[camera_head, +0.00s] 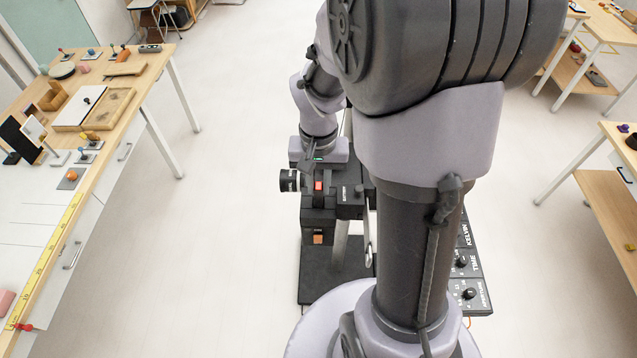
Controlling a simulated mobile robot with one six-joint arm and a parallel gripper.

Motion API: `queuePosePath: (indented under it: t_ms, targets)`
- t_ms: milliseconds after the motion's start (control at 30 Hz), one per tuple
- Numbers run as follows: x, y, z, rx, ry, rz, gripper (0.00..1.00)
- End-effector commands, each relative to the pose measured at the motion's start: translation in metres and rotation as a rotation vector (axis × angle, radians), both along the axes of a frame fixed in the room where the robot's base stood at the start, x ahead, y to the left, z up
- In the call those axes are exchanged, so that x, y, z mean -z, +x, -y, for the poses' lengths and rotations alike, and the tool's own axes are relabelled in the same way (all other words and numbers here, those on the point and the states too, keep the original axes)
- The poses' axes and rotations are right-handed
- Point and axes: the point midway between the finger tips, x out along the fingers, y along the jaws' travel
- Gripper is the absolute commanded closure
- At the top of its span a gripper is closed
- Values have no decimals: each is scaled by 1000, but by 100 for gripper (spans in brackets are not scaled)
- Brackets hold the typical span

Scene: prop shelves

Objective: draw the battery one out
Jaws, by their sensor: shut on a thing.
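A black camera-like device (318,226) stands on a dark base plate (330,285) in the middle of the head view. It has a lens-like cylinder (289,181) at its left, an orange-red piece (319,187) on top and an orange square (318,239) lower on its front. A black box part (351,202) on its right side bears small white lettering that I cannot read surely. My gripper (314,166) points down at the top of the device and is shut on a dark part there. The exact grip is mostly hidden by my gripper, and I cannot tell which part is the battery.
A wooden table (150,75) with many small objects stands at the left. Other tables stand at the right (598,185). The floor between is clear.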

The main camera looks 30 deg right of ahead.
Motion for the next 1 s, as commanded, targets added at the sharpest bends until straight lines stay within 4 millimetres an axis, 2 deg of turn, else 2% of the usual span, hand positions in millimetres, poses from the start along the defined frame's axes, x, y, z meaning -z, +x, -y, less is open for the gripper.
queuePosePath:
  t_ms: [467,833,1000]
  targets:
    - [-3,0,0,0,1,-1,100]
    - [-27,0,0,0,1,-1,100]
    - [-29,0,0,0,1,-1,100]
